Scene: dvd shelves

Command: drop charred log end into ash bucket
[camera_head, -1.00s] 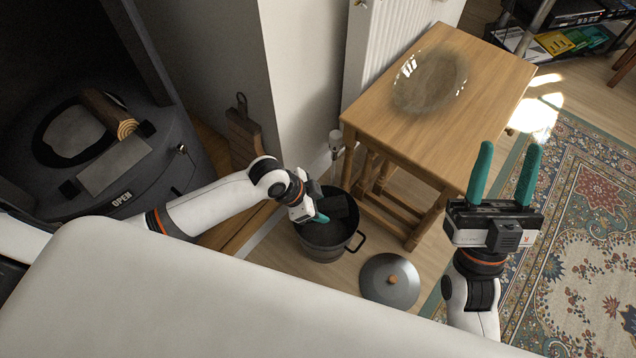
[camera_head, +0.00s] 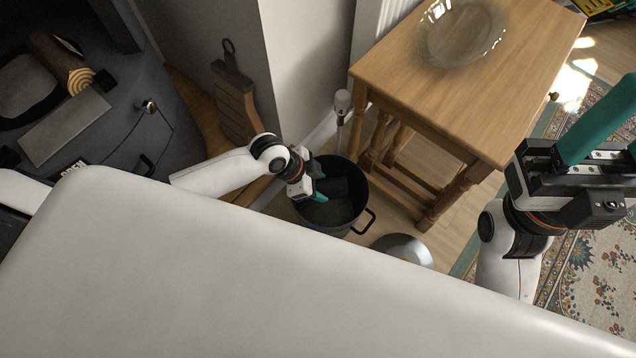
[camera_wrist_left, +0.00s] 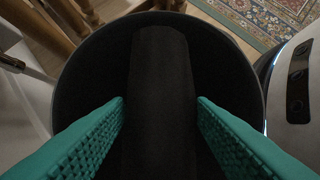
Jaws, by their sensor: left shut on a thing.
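The charred log end (camera_head: 334,187) is a dark, blackened piece inside the mouth of the ash bucket. My left gripper (camera_head: 319,185) is shut on it, one teal finger on each side. In the left wrist view the log end (camera_wrist_left: 162,80) runs between the fingers (camera_wrist_left: 160,115), with the dark bucket interior (camera_wrist_left: 225,75) around and below it. The ash bucket (camera_head: 362,192) is a dark round pot with a side handle, standing on the floor. Whether the log end touches the bucket's bottom cannot be told. My right gripper (camera_head: 618,130) is empty and open at the right edge, its fingertips cut off.
A wooden table (camera_head: 470,95) with a glass dish (camera_head: 462,35) stands right of the bucket. A grey lid (camera_head: 404,249) lies on the floor beside it. A stove with another log (camera_head: 62,62) is at left. A radiator valve (camera_head: 342,103) stands behind the bucket.

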